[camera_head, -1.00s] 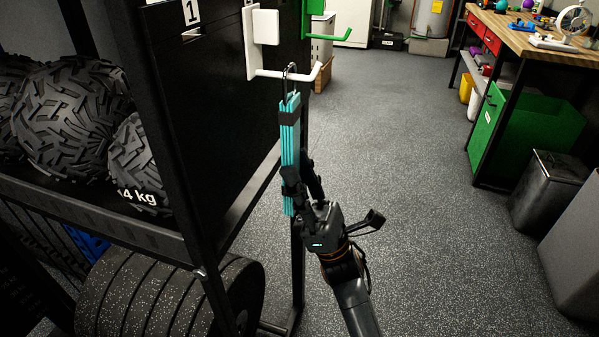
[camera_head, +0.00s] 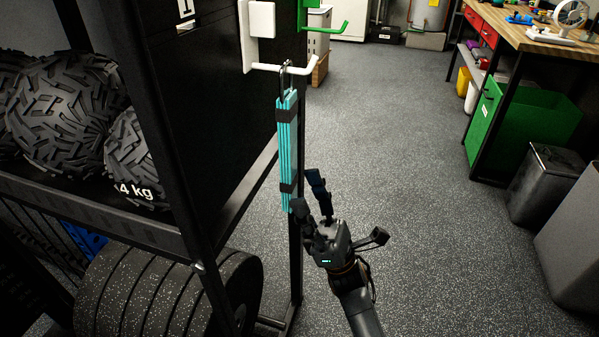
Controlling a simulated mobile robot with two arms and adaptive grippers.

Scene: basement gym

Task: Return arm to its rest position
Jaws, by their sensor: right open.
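My right gripper (camera_head: 309,190) is open and empty, at the lower middle of the head view. It is just right of and below a teal folded item with black straps (camera_head: 287,150). The teal item hangs upright by a metal loop from a white hook (camera_head: 290,69) on the black rack panel. The left fingertip is close to the item's lower end; I cannot tell whether they touch. My right arm (camera_head: 361,311) comes in from the bottom. My left gripper does not show.
The black rack (camera_head: 189,150) at left holds treaded balls (camera_head: 66,122) and weight plates (camera_head: 165,290). A green hook (camera_head: 338,27) is beyond the white one. A workbench (camera_head: 545,38), green bin (camera_head: 545,125) and grey bins (camera_head: 545,182) stand at right. The floor between is clear.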

